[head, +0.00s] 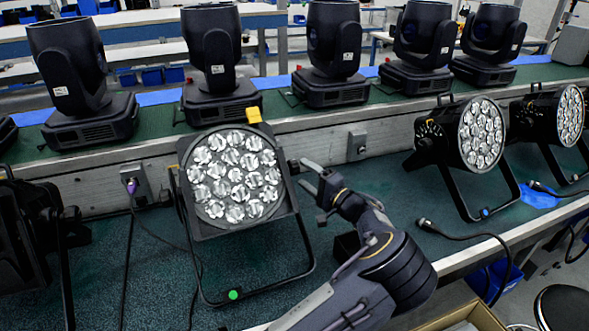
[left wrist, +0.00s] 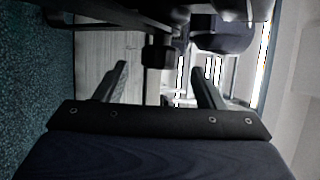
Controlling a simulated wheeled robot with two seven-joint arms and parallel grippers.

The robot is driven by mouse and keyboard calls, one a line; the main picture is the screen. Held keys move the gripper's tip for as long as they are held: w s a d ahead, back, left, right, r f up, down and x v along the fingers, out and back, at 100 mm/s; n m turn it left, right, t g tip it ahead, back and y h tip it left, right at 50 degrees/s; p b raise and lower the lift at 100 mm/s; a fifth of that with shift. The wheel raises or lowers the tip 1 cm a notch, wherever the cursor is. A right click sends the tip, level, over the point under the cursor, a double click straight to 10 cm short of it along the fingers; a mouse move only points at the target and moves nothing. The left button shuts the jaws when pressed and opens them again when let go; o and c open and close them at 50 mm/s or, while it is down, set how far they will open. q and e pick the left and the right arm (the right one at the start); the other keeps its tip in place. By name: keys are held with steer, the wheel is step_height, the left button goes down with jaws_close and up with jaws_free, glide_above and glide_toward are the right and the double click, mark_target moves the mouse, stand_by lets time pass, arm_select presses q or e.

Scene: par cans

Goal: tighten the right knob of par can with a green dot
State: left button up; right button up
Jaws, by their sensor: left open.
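The par can with the green dot (head: 232,185) stands on the green bench top, its round face of several lenses toward me. The green dot (head: 233,295) is on the front of its floor bracket. Its right knob (head: 294,166) is a small dark piece at the right side of the housing. My left gripper (head: 301,174) is open, its fingertips close to this knob. In the left wrist view a dark block that looks like the knob (left wrist: 158,57) shows between the two open fingers (left wrist: 160,72). I cannot tell whether they touch it. My right gripper is not in view.
A par can with a blue dot (head: 481,135) and another par can (head: 570,115) stand to the right. A dark fixture (head: 25,235) is at the left. Several moving heads (head: 333,50) line the raised shelf behind. Cables lie on the bench; an open box (head: 465,318) is at the front.

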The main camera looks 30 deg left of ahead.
mark_target(294, 167)
arm_select(q)
steer(key=x, duration=0.5)
steer(key=shift+a, duration=0.15)
steer(key=shift+p, duration=0.3)
steer(key=c, duration=1)
